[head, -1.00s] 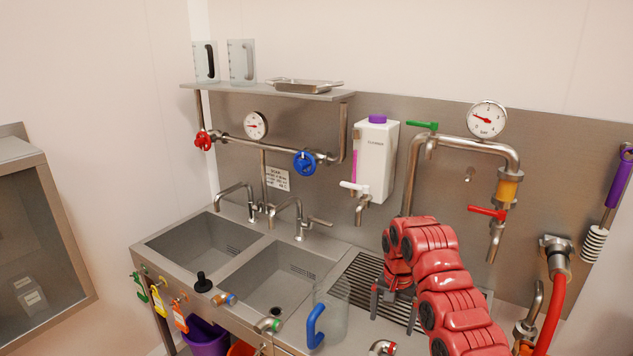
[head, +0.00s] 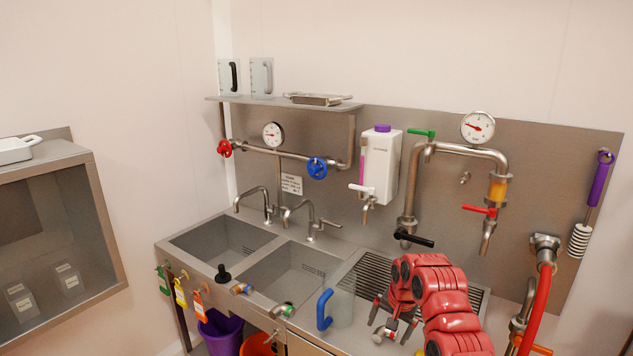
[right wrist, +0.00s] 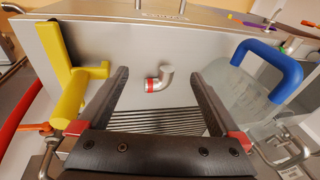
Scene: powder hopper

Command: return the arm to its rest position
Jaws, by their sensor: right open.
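My right arm is red and jointed. In the head view its gripper (head: 393,322) is low in front of the drain grate, near the blue-handled jug, with dark fingers pointing down and left. In the right wrist view the gripper (right wrist: 155,95) has its two dark fingers wide apart with nothing held between them. A metal elbow pipe with a red band (right wrist: 158,79) shows beyond the gap between the fingers, apart from both. My left gripper is not in view.
The clear jug with a blue handle (head: 325,310) stands left of the right gripper; it also shows in the right wrist view (right wrist: 245,88). A yellow handle (right wrist: 78,92) is at left there. Pipes with a black lever (head: 414,239) and red lever (head: 480,210) rise behind the arm.

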